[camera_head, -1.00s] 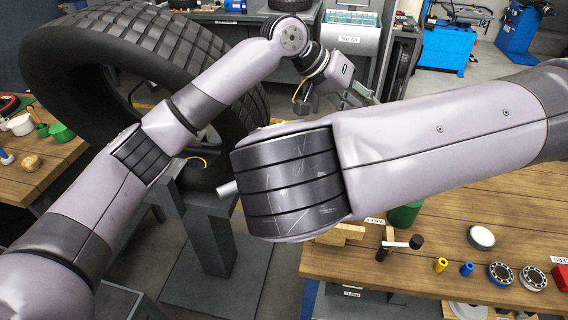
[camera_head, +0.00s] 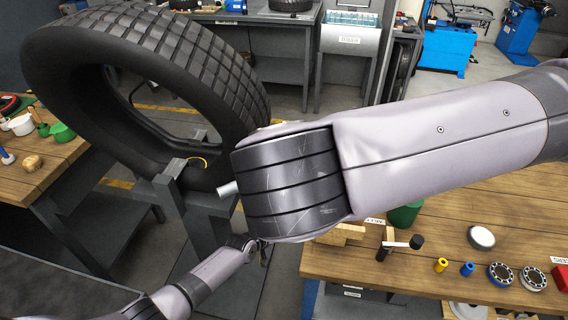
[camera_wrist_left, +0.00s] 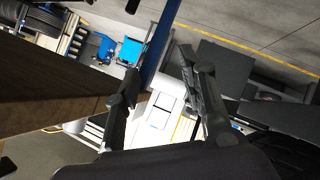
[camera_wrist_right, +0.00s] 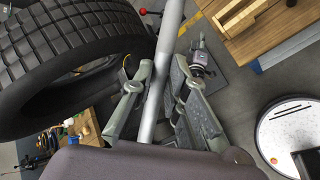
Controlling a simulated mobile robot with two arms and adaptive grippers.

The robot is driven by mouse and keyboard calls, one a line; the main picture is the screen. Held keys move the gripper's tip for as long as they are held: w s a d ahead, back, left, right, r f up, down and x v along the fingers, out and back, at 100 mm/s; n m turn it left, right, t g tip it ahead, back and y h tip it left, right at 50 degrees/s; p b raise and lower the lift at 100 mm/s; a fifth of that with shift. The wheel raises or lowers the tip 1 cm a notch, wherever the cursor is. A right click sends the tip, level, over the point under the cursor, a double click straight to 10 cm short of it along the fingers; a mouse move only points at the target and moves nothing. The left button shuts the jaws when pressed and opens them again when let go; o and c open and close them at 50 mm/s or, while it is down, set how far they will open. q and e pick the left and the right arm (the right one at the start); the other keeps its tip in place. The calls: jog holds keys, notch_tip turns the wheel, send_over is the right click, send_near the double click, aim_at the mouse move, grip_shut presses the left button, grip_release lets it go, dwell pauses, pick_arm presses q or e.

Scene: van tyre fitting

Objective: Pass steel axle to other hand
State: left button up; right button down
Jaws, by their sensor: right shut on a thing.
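The steel axle (camera_wrist_right: 168,45) is a plain grey rod. In the right wrist view it runs lengthwise between the fingers of my right gripper (camera_wrist_right: 160,82), which is shut on it. In the head view only a short pale end of the axle (camera_head: 228,188) shows, left of my right wrist; my right arm hides the rest. My left gripper (camera_wrist_left: 166,88) is open and empty in the left wrist view, its fingers wide apart. In the head view my left arm is low, its hand end partly hidden below my right wrist, apart from the visible axle end.
A big tyre (camera_head: 235,85) stands on a grey stand (camera_head: 205,235) at the left. A wooden bench (camera_head: 440,220) with bearings, a mallet and small parts lies at the right. Another wooden bench (camera_head: 60,165) is at the left. Grey floor lies between them.

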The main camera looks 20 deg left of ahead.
pick_arm(q)
jog(key=s+a+f+m+g+y, duration=0.1)
jog(key=s+a+f+g, duration=0.1)
jog(key=s+f, duration=0.9)
jog(key=s+a+f+m+g+y, duration=0.1)
jog(key=s+a+f+m+g, duration=0.15)
jog(key=s+f, duration=0.9)
jog(key=s+a+f+m+g+y, duration=0.1)
jog(key=s+f+g, duration=0.2)
jog(key=s, duration=1.3)
jog(key=s+a+f+m+g, duration=0.1)
jog(key=s+f+m+g, duration=0.1)
jog(key=s, duration=1.5)
notch_tip(320, 180, down, 2)
jog(key=shift+s+f+g+y, duration=0.15)
jog(key=shift+f+g+y, duration=0.1)
jog(key=shift+g+y, duration=0.2)
